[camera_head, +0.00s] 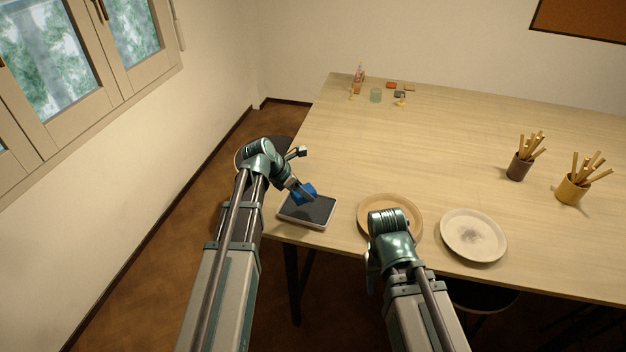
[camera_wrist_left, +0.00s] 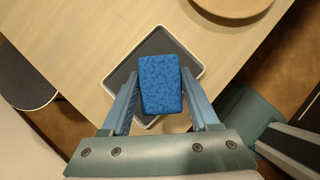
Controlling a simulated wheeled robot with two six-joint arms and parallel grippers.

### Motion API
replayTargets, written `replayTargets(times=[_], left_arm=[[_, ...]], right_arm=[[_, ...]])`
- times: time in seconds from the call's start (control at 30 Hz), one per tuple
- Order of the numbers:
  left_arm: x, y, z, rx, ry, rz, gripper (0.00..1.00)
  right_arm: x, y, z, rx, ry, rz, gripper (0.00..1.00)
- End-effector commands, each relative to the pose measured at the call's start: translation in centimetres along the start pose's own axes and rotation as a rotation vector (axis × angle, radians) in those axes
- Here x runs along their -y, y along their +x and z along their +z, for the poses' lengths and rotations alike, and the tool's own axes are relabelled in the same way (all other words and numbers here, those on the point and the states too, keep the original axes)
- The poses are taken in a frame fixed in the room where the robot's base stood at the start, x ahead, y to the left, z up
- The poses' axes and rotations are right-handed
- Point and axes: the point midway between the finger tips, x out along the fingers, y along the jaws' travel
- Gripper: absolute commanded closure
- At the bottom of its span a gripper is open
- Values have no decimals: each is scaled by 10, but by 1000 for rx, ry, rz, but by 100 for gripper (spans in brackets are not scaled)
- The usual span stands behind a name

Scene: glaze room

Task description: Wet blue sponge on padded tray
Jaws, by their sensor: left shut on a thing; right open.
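My left gripper (camera_head: 299,191) is shut on a blue sponge (camera_head: 306,190), which also shows between its two fingers in the left wrist view (camera_wrist_left: 161,85). The padded tray (camera_head: 305,213) has a pale rim and a dark grey pad, and lies at the table's near left corner. The sponge is over the tray's far part, seemingly a little above the pad; contact cannot be made out. The tray (camera_wrist_left: 192,64) is partly hidden behind the sponge in the left wrist view. My right gripper (camera_head: 371,278) is open, its fingers mostly hidden by its own wrist, near the table's front edge.
A tan plate (camera_head: 407,203) lies right of the tray, partly behind my right arm. A pale speckled plate (camera_head: 473,236) lies further right. A dark cup (camera_head: 518,167) and a yellow cup (camera_head: 571,188) hold sticks. Small items stand at the far left. The table's middle is clear.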

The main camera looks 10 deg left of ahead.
Motion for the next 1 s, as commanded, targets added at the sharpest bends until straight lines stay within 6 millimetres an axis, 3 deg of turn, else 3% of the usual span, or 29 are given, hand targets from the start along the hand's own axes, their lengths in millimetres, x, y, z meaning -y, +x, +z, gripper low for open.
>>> replayTargets(times=[0.37,1.0], left_arm=[[0,7,-3,0,1,0,83],[0,51,-32,0,1,0,83]], right_arm=[[1,8,0,0,0,0,50],[6,60,-4,0,1,0,50]])
